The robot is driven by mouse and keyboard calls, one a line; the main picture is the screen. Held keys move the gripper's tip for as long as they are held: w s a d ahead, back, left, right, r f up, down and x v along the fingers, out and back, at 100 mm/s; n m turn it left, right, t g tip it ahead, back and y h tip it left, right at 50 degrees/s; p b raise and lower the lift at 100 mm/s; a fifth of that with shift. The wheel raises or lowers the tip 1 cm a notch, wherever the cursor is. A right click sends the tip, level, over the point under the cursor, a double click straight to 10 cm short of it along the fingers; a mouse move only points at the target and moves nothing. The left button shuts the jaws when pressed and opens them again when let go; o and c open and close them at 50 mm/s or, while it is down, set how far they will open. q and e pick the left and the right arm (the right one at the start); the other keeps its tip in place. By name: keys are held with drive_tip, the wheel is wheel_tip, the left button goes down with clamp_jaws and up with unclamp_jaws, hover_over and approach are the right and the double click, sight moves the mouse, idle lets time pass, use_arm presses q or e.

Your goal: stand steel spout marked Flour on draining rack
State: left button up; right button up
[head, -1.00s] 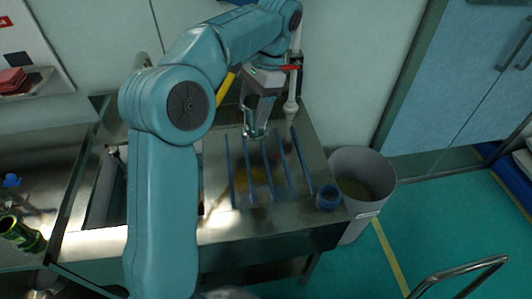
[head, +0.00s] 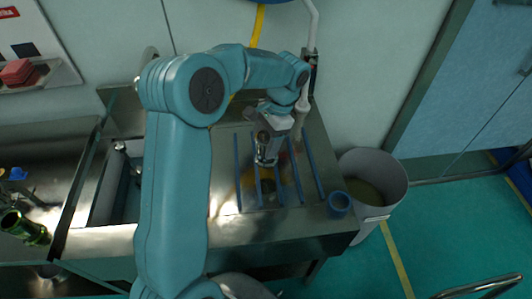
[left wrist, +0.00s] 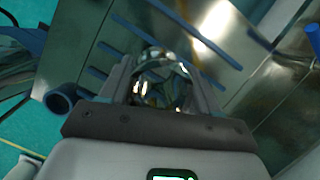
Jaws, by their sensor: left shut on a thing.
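The draining rack (head: 238,172) is a row of blue bars on the steel worktop. My left gripper (head: 267,152) is over the middle bars, pointing down. In the left wrist view it is shut on a shiny, curved steel piece, the spout (left wrist: 168,68), which sits between the two fingers. No Flour marking is readable on it. In the head view the spout is small and largely hidden by the fingers. I cannot tell whether its lower end touches the rack. Blue bars also show past the fingers in the left wrist view (left wrist: 132,28). My right gripper is out of view.
A blue cup-like ring (head: 339,204) is at the worktop's front right corner. A grey bin (head: 392,182) stands right of the worktop. A sink (head: 112,200) lies left, partly behind my arm. A green ribbed object (head: 24,229) is at far left. A pale pipe (head: 308,85) rises behind.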

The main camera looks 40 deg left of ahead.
use_arm(q)
drive_tip(key=shift+s+d+f, duration=0.2)
drive_tip(key=shift+f, duration=0.55)
drive_tip(key=f, duration=0.4)
drive_tip(key=shift+w+a+p, duration=0.25)
drive_tip(key=shift+p, duration=0.15)
drive_tip(key=shift+d+f, duration=0.1)
drive_tip(key=shift+f, duration=0.15)
drive_tip(key=shift+s+d+r, duration=0.1)
drive_tip(key=shift+s, duration=0.1)
drive_tip(key=shift+w+f, duration=0.1)
drive_tip(key=shift+f, duration=0.2)
drive_tip(key=o, duration=1.3)
drive_tip(key=shift+c, duration=0.2)
drive_tip(key=shift+r, duration=0.15)
